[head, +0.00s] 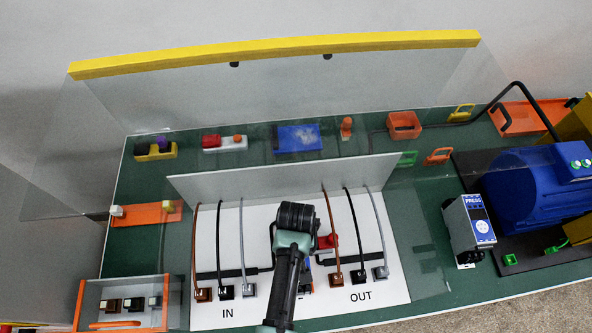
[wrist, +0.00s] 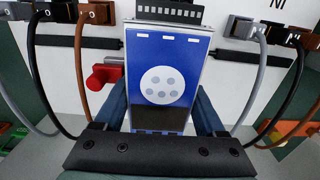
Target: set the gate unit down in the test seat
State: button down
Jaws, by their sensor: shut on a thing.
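The gate unit (wrist: 165,75), a box with a blue face and a white round patch of grey dots, fills the middle of the wrist view. My gripper (wrist: 162,112) is shut on it, one dark finger along each side. In the head view, my gripper (head: 297,218) is over the white board between IN and OUT, hiding most of the unit. A black toothed strip (wrist: 170,12) shows just beyond the unit's far end. The test seat is not clearly seen; the unit and gripper cover that part of the board. I cannot tell whether the unit touches it.
Brown, black and grey cables (head: 356,230) arch from the upright panel (head: 285,180) on both sides. A red handle (wrist: 104,75) is close beside the unit. A clear shield with a yellow top bar (head: 275,54) stands behind. A PRESS box (head: 470,225) and blue motor (head: 525,190) are right.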

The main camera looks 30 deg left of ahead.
jog(key=shift+f+b, duration=0.95)
jog(key=shift+f, duration=0.45)
jog(key=shift+c, duration=0.5)
grip_release()
jog(key=shift+o, duration=0.5)
notch_tip(320, 180, up, 13)
jog(key=shift+b, duration=0.8)
jog(key=shift+s, duration=0.1)
